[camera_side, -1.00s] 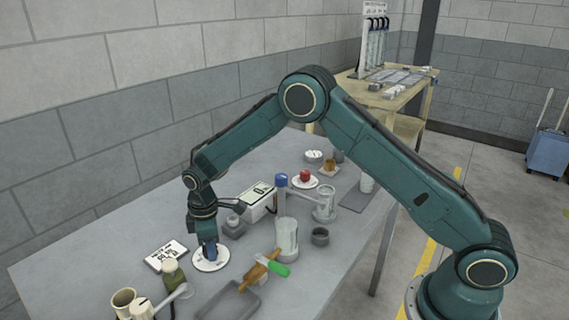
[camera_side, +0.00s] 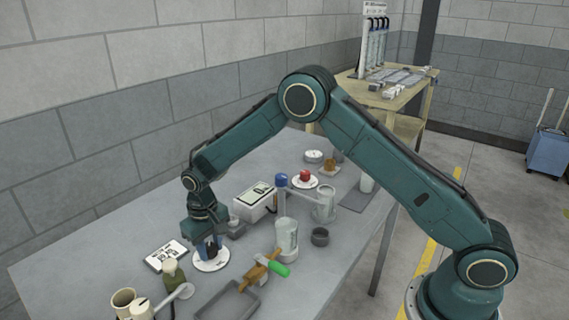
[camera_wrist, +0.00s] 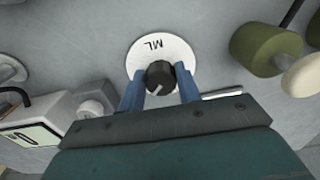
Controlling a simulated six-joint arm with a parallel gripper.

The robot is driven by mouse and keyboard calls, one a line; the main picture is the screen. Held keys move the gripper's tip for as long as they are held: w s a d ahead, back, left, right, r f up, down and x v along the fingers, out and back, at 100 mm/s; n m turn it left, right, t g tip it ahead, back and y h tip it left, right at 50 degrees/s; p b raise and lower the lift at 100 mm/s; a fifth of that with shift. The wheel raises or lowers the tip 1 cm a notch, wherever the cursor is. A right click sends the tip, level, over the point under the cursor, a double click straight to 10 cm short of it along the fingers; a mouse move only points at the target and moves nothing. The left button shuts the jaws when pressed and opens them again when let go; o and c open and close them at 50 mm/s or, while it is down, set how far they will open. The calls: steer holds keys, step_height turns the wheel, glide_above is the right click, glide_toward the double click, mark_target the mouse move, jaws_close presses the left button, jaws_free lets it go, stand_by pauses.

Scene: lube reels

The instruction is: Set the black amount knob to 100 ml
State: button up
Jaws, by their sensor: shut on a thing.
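The black amount knob (camera_wrist: 160,76) sits on a round white dial (camera_wrist: 148,46) marked ML in the wrist view. A pale pointer line shows on the knob, aimed toward the lower left of that view. My gripper (camera_wrist: 160,84) has its blue fingers on both sides of the knob and is shut on it. In the side view my gripper (camera_side: 212,247) points down over the white dial (camera_side: 212,265), and the knob is hidden behind the fingers. The numbers on the dial cannot be read.
A card with black markings (camera_side: 166,255) lies left of the dial. A green bottle (camera_side: 174,275) stands in front of it. A white box with a display (camera_side: 255,197) stands behind to the right. A grey tray (camera_side: 228,303) lies in front.

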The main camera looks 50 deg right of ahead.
mark_target(210, 247)
steer(key=shift+m, duration=1.3)
steer(key=o, duration=1)
steer(key=shift+c, duration=0.2)
step_height(210, 247, up, 14)
